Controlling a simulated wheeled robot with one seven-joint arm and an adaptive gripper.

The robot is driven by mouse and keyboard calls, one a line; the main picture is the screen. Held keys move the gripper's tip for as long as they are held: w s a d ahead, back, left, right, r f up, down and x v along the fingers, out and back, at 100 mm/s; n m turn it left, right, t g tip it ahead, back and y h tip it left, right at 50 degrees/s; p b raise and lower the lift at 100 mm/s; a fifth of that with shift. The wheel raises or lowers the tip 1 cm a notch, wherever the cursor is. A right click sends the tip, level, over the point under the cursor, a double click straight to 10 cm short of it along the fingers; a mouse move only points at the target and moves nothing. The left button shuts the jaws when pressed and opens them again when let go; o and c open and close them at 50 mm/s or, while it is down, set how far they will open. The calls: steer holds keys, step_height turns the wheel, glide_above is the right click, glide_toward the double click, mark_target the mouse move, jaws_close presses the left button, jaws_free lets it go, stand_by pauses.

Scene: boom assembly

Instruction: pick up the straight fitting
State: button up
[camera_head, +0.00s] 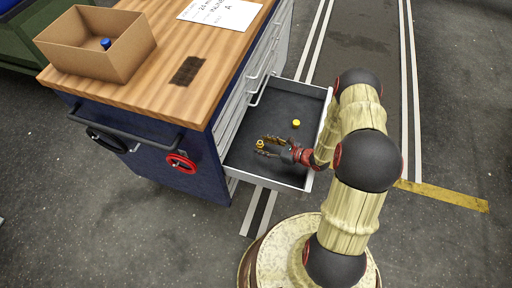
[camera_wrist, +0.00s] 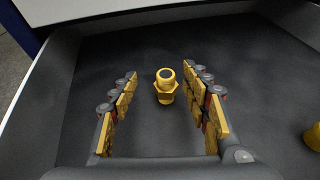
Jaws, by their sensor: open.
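A brass-yellow straight fitting (camera_wrist: 166,86) with a hex collar and a round open end lies in the open drawer. In the wrist view it sits between my gripper's two fingers, near the fingertips, with a gap on each side. In the head view the fitting (camera_head: 260,144) shows just off the fingertips on the left side of the drawer. My gripper (camera_wrist: 164,82) is open and empty, reaching low into the drawer (camera_head: 258,112). It also shows in the head view (camera_head: 262,145).
Drawer walls surround my gripper. A cardboard box (camera_head: 92,62) with a blue item (camera_head: 105,44) stands on the wooden worktop (camera_head: 160,80).

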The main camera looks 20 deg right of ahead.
mark_target(253, 145)
steer(key=b+x, duration=0.1)
steer(key=x, duration=0.1)
steer(key=b+x, duration=0.1)
steer(key=x, duration=0.1)
steer(key=b+x, duration=0.1)
steer(key=x, duration=0.1)
steer(key=shift+w+d+f, duration=0.2)
steer(key=shift+w+f, duration=0.2)
steer(key=shift+f, duration=0.05)
steer(key=shift+w+a, duration=0.15)
steer(key=shift+w, duration=0.1)
steer(key=shift+c, duration=0.3)
steer(key=c, duration=1.1)
jaws_close()
